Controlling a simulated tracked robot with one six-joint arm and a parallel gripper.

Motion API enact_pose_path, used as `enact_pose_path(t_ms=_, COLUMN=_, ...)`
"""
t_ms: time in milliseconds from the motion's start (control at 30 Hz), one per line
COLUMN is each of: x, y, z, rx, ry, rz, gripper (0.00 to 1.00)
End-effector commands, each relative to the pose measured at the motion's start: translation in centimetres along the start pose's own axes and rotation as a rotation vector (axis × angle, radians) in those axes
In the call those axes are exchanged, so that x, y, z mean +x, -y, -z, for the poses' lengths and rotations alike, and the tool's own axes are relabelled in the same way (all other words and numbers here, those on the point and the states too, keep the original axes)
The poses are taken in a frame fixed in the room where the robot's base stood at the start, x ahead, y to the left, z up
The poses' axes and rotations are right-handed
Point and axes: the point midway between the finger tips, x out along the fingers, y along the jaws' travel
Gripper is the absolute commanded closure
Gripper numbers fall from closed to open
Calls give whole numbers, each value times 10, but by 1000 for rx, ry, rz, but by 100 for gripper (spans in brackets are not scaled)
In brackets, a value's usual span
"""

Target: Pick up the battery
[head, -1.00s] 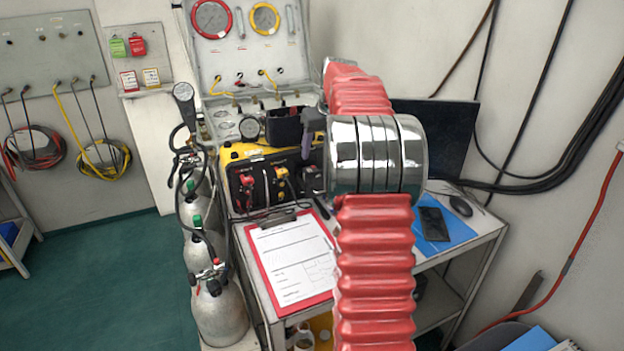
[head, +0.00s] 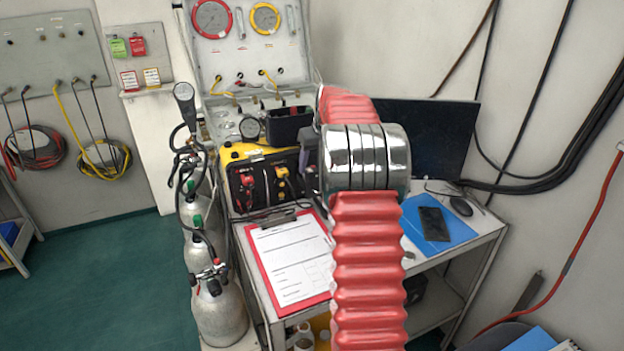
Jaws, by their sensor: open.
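A black block with a red patch on top (head: 289,127), which looks like the battery, sits upright at the rear right of the yellow case (head: 240,152). My gripper (head: 307,152) is mostly hidden behind my arm's silver cuff. Only a grey finger part shows, just right of and below the block, over the case's right end. The gripper is open, with nothing visible held in it. I cannot tell whether it touches the block or case.
A red clipboard (head: 262,268) with paper lies in front of the case. An open gauge panel (head: 240,50) stands behind. A monitor (head: 440,135), blue folder (head: 412,215) and phone (head: 434,224) are right; gas cylinders (head: 215,300) stand left.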

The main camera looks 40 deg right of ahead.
Motion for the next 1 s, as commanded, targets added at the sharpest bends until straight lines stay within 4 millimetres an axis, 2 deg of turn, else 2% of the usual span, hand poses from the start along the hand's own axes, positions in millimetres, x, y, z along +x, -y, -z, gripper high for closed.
enact_pose_path(t_ms=100, x=17, y=-2, z=2, rx=0, ry=2, rz=1, gripper=44)
enact_pose_path(t_ms=300, x=37, y=-2, z=3, rx=0, ry=1, rz=0, gripper=44)
enact_pose_path(t_ms=867, x=38, y=-2, z=3, rx=1, ry=0, rz=0, gripper=44)
enact_pose_path(t_ms=1000, x=38, y=-2, z=3, rx=1, ry=0, rz=0, gripper=52)
